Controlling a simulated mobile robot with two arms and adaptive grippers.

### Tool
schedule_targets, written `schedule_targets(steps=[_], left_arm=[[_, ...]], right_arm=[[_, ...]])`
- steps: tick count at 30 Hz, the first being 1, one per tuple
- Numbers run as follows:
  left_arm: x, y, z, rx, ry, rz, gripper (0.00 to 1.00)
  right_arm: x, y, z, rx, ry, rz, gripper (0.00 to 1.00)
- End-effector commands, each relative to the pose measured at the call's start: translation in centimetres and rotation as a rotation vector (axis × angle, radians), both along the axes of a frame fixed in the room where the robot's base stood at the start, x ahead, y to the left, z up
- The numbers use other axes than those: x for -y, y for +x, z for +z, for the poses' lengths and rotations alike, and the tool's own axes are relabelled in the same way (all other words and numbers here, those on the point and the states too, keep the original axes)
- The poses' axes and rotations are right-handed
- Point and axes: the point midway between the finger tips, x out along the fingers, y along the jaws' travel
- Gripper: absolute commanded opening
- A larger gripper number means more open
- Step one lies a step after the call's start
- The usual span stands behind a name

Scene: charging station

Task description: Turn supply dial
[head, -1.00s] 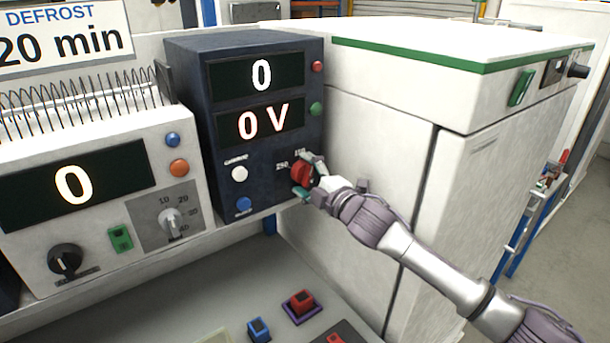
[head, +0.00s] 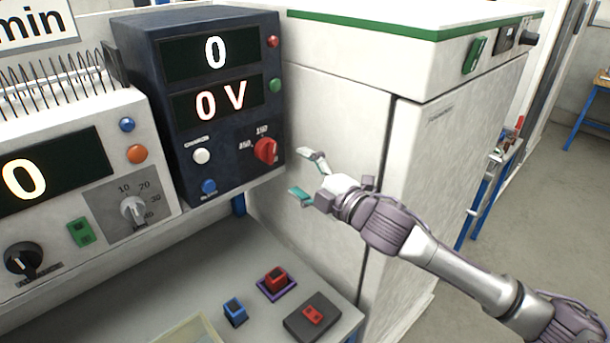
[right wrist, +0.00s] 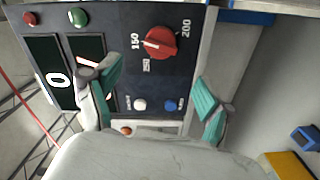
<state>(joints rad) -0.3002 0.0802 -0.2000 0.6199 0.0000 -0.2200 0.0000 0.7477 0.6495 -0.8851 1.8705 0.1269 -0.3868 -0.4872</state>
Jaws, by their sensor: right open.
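The dark blue supply unit (head: 221,132) stands at the back and its displays read 0 and 0 V. Its red supply dial (head: 265,150) is on the lower right of the front, with its scale marks beside it. In the right wrist view the dial (right wrist: 161,43) shows a white pointer line lying towards the 150 mark. My right gripper (head: 306,175) is open and empty, a short way right of and below the dial, not touching it. In the right wrist view its teal-padded fingers (right wrist: 158,92) are spread, with the dial beyond them. My left gripper is out of view.
A white unit (head: 85,190) with coils and its own knobs stands to the left. A large white cabinet (head: 440,150) is on the right. Blue (head: 235,312) and red (head: 276,279) small blocks lie on the grey bench below.

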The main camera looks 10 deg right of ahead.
Motion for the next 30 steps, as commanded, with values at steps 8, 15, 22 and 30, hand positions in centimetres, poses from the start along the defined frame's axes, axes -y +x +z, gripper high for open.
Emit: schedule_targets(steps=[8,15,22,30], left_arm=[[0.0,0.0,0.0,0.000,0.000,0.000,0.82],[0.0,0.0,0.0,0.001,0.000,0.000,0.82],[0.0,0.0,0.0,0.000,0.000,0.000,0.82],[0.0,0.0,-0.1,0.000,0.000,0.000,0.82]], right_arm=[[0.6,-0.9,0.0,0.000,0.000,0.001,0.82],[0.5,-1.1,-0.4,-0.013,0.008,-0.003,0.82],[0.0,-4.6,-6.3,-0.269,0.157,-0.107,0.82],[4.4,-13.1,-17.9,-0.786,0.417,-0.456,0.82]])
